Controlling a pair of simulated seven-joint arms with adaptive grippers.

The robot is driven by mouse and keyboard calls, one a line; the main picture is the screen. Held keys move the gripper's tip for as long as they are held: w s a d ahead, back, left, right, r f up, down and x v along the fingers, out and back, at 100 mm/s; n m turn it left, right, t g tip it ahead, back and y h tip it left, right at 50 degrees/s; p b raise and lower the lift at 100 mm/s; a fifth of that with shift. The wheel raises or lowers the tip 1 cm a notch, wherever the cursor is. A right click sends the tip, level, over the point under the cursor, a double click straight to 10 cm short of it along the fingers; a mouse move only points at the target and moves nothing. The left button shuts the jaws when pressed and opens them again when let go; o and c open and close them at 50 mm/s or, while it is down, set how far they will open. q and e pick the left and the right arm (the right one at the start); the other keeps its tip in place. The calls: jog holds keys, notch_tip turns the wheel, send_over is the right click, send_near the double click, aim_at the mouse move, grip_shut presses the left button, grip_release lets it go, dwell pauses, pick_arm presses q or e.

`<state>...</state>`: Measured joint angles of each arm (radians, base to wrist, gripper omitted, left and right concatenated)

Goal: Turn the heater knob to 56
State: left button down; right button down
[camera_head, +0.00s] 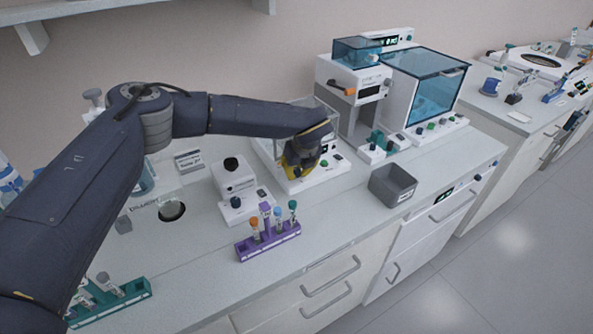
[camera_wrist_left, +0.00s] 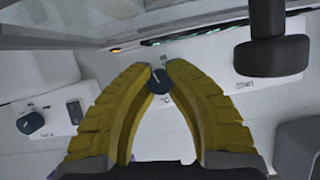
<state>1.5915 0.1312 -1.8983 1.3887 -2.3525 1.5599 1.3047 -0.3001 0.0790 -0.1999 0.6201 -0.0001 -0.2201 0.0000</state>
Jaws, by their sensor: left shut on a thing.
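The heater knob (camera_wrist_left: 158,81) is a small dark round knob with a light pointer mark, on the white front panel of the heater (camera_wrist_left: 200,55). My left gripper (camera_wrist_left: 159,78) has its yellow fingers shut on this knob, one fingertip on each side. The number the knob points to is too small to read. In the head view, my left gripper (camera_head: 303,158) is over the front of the white heater (camera_head: 312,182) with the clear cover, and it hides the knob there. My right gripper is not in view.
A purple tube rack (camera_head: 268,243) and a grey bin (camera_head: 392,186) stand near the bench's front edge.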

pick_arm(q)
jog(key=shift+w+a+r+m+t+h, duration=0.15)
jog(key=shift+m+h, duration=0.3)
jog(key=shift+m, duration=0.6)
jog(key=shift+m+t+h, duration=0.15)
jog(key=shift+m+h, duration=0.3)
jog(key=shift+m, duration=0.6)
jog(key=c, duration=1.2)
grip_release()
jog(key=shift+o, duration=0.2)
